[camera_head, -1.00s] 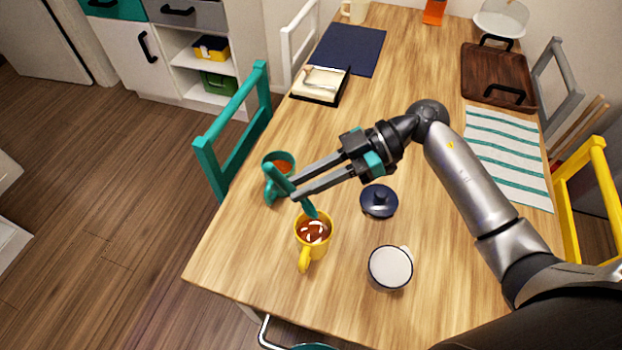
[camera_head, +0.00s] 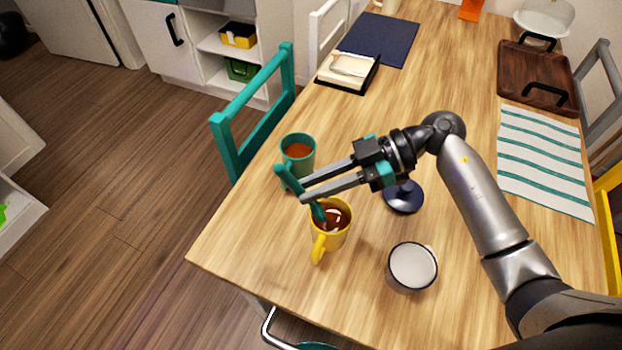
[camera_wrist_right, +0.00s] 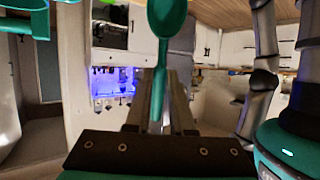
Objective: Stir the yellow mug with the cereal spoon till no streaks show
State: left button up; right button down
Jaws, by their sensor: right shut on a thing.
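The yellow mug (camera_head: 328,238) stands upright near the table's near left edge, its handle towards the front. It holds brown liquid with pale streaks. My right gripper (camera_head: 303,190) is shut on the teal cereal spoon (camera_head: 316,209), just behind and left of the mug. The spoon slants down, its lower end at the left part of the mug's opening; how deep it reaches is hidden. In the right wrist view the spoon (camera_wrist_right: 165,18) also shows, with its handle between the fingers. My left gripper is not in view.
A teal mug (camera_head: 298,152) with reddish-brown contents stands close behind the gripper. A striped cloth (camera_head: 545,165) and a wooden tray (camera_head: 520,72) lie farther off. The table between (camera_head: 440,80) is clear.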

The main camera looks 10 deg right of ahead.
aim_at(320, 209)
jog(key=shift+d+f+b, duration=0.35)
jog(key=shift+f, duration=0.5)
jog(key=shift+d+f+b, duration=0.35)
jog(key=shift+f, duration=0.5)
jog(key=shift+s+d+f+b, duration=0.1)
jog(key=shift+d+f+b, duration=0.15)
jog(key=shift+f, duration=0.2)
jog(key=shift+d+f+b, duration=0.15)
jog(key=shift+f+b, duration=0.05)
jog(key=shift+f, duration=0.25)
jog(key=shift+d+f, duration=0.25)
jog(key=shift+f, duration=0.3)
jog(key=shift+f+b, duration=0.15)
jog(key=shift+b, duration=0.15)
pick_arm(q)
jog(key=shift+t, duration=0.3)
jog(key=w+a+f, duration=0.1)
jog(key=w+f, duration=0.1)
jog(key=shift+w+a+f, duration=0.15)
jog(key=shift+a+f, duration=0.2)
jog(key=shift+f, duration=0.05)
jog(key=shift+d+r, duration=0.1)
pick_arm(e)
jog(key=shift+d, duration=0.1)
